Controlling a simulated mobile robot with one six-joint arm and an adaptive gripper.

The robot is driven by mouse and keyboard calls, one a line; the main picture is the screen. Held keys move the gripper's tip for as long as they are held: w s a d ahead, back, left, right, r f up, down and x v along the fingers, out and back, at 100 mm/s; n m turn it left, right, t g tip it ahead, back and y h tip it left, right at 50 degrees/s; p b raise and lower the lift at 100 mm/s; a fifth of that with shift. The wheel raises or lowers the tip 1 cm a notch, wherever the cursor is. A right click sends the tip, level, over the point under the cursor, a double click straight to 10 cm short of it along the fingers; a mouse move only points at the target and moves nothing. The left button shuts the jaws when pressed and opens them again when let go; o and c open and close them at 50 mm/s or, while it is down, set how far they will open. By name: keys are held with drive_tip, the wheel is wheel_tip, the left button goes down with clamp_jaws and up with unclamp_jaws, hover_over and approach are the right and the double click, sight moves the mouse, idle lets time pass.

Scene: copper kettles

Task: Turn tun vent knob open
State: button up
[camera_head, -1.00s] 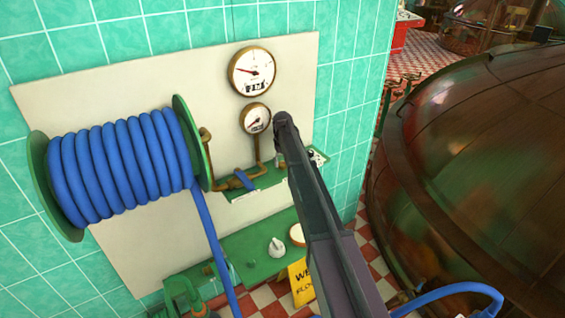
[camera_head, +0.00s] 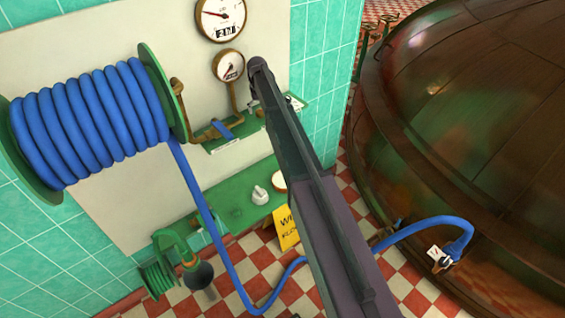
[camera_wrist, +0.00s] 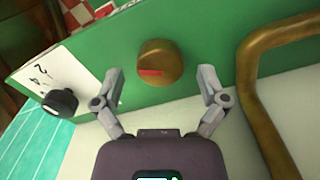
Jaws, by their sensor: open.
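In the wrist view a round brass knob (camera_wrist: 160,60) with a red mark on its face sits on a green panel (camera_wrist: 205,45). My gripper (camera_wrist: 161,76) is open, with one finger on each side of the brass knob and clear gaps at both sides. A small black knob (camera_wrist: 60,103) stands on a white numbered card (camera_wrist: 68,83) to the left. I cannot read a vent label on either knob. In the head view my arm hides the gripper and the brass knob; part of the green panel (camera_head: 223,140) shows beside it.
A bent brass pipe (camera_wrist: 250,75) runs close to the right finger. In the head view, a blue hose reel (camera_head: 90,125) and two gauges (camera_head: 220,15) are on the wall. A large copper vessel (camera_head: 470,130) stands right; a yellow sign (camera_head: 287,228) stands low.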

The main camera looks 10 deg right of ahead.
sight(261, 110)
drive_tip(key=m, duration=0.5)
drive_tip(key=shift+d+m, duration=0.1)
drive_tip(key=shift+m, duration=0.2)
drive_tip(key=m, duration=0.5)
drive_tip(key=shift+s, duration=0.1)
drive_tip(key=shift+r+p, duration=0.35)
drive_tip(key=shift+p, duration=0.05)
wheel_tip(261, 110, up, 14)
drive_tip(key=f+p, duration=0.1)
drive_tip(key=p, duration=1.2)
drive_tip(key=s+d+f+n+b, duration=0.1)
drive_tip(key=s+f+b, duration=0.4)
drive_tip(key=s, duration=0.5)
drive_tip(key=s+f+n+b, duration=0.3)
drive_tip(key=s+f+b, duration=0.3)
drive_tip(key=s, duration=0.4)
drive_tip(key=s+d+f+n+b, duration=0.1)
drive_tip(key=s+f+n+b, duration=0.2)
drive_tip(key=s, duration=0.8)
wheel_tip(261, 110, down, 2)
drive_tip(key=shift+d+f+b, duration=0.15)
drive_tip(key=shift+d+b, duration=0.15)
drive_tip(key=shift+b, duration=0.9)
drive_tip(key=shift+s, duration=0.1)
drive_tip(key=s+n, duration=0.2)
drive_tip(key=s, duration=0.8)
drive_tip(key=shift+d+n, duration=0.25)
drive_tip(key=shift+n, duration=0.05)
drive_tip(key=shift+s, duration=0.1)
